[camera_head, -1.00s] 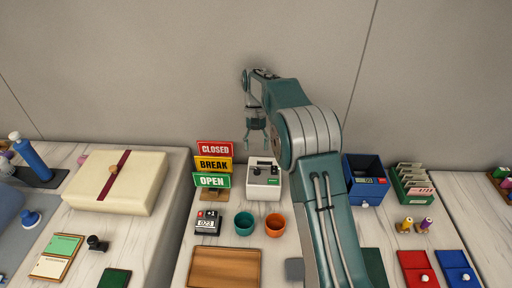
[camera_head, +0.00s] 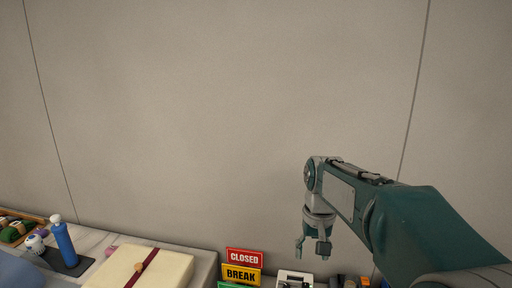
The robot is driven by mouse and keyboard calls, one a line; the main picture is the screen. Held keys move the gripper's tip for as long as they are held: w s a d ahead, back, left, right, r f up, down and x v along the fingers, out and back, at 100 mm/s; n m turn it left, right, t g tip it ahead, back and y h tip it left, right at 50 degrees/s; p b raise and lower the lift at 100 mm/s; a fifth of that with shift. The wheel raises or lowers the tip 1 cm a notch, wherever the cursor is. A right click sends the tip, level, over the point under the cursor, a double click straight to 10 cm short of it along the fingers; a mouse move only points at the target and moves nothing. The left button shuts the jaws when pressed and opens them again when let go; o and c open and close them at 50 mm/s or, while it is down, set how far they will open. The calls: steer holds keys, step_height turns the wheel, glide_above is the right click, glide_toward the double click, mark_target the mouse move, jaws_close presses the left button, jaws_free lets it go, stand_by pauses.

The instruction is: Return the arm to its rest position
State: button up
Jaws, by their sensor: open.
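My arm (camera_head: 410,222) reaches in from the lower right of the head view, dark teal with grey joints. My gripper (camera_head: 313,252) hangs from its end, pointing down. Its fingers are apart, with nothing between them. It is in front of the wall, above and a little right of a white box-shaped device (camera_head: 295,279), which shows only at the bottom edge.
A CLOSED/BREAK sign stand (camera_head: 243,273) stands left of the gripper. The wall above is bare.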

steer(key=s+d+t, duration=0.2)
steer(key=s+t, duration=0.3)
steer(key=s, duration=1.6)
steer(key=shift+s+d+f+n+t, duration=0.2)
steer(key=shift+d+f+n+t, duration=0.1)
steer(key=shift+d+f+n, duration=0.1)
